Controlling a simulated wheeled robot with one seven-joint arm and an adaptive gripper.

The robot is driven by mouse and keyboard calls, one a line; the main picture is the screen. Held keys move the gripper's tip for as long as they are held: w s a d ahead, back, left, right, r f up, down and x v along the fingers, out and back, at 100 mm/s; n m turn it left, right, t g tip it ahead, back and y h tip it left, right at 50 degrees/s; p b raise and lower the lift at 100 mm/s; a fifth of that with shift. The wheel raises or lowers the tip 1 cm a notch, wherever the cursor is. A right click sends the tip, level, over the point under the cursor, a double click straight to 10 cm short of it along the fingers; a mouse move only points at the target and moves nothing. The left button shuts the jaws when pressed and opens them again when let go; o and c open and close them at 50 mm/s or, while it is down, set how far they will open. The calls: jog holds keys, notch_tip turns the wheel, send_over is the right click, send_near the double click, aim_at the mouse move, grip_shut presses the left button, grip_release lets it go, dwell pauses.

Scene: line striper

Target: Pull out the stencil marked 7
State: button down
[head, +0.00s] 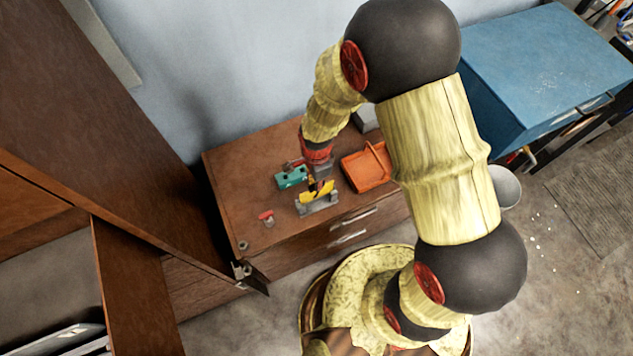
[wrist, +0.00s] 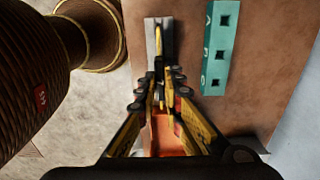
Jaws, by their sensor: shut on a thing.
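My gripper (head: 314,183) reaches down over the small grey rack (head: 318,208) on the brown cabinet. Yellow stencil plates (head: 323,191) show at the rack, one partly behind the gripper. In the wrist view the gripper's yellow fingers (wrist: 160,76) are nearly together over the grey rack (wrist: 151,32), shut on a thin upright piece that I take to be a stencil. The fingers hide most of it. I cannot read a 7 or any other mark on the plates. I cannot tell whether the held piece is still seated in the rack.
A teal block with square holes (head: 291,178) stands close behind the rack; it also shows in the wrist view (wrist: 215,52). An orange tray (head: 366,170) lies to the right. A small red-topped item (head: 266,217) is at the left. The cabinet top (head: 232,170) is bare farther left.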

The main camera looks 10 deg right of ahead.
jog(key=shift+r+p, duration=1.55)
jog(key=shift+r, duration=0.75)
